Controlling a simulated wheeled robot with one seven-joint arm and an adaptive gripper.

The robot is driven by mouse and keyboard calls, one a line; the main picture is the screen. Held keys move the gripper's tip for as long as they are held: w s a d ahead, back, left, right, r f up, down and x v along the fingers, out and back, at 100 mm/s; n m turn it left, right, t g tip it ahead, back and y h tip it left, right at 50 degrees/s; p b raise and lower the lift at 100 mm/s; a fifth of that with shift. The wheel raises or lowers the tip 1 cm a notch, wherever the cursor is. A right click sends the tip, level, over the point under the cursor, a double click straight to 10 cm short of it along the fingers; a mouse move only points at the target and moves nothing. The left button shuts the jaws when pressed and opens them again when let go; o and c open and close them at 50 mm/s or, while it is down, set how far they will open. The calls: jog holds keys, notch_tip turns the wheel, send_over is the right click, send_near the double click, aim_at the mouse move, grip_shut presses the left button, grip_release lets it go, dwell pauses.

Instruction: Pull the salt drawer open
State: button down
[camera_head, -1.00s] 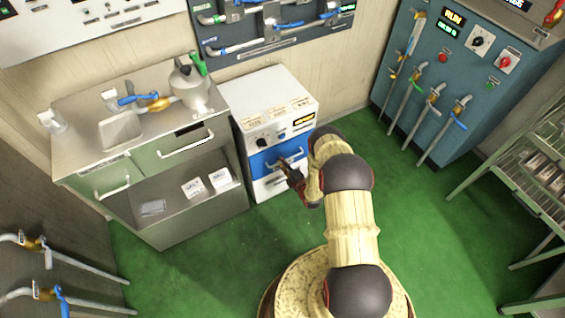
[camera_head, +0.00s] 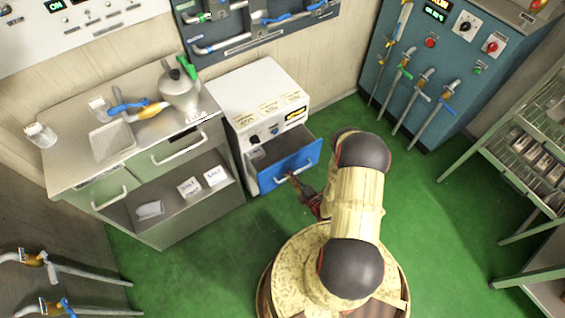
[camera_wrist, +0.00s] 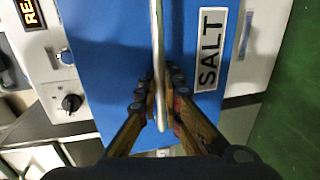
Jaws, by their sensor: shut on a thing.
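The salt drawer (camera_head: 301,159) has a blue front and stands pulled out of the white cabinet (camera_head: 262,95). Its inside shows behind the front in the head view. In the wrist view the blue front (camera_wrist: 105,60) carries a white "SALT" label (camera_wrist: 210,50). The drawer's handle (camera_wrist: 157,60) is a pale bar running up the middle of the wrist view. My gripper (camera_wrist: 160,92) is shut on this handle, with a finger on each side. In the head view my gripper (camera_head: 294,180) is at the drawer front, its tips partly hard to make out.
A green and steel counter (camera_head: 150,135) stands left of the cabinet, with a kettle (camera_head: 182,92) on top and salt boxes (camera_head: 189,187) on its lower shelf. A teal panel (camera_head: 420,85) and a rack (camera_head: 520,150) stand to the right. Green floor is clear between.

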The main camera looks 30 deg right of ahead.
jog(key=f+v, duration=0.1)
jog(key=v, duration=0.5)
jog(key=shift+s+p, duration=0.2)
jog(key=shift+p, duration=0.1)
jog(key=shift+f, duration=0.1)
jog(key=c, duration=2.3)
grip_release()
jog(key=v, duration=1.2)
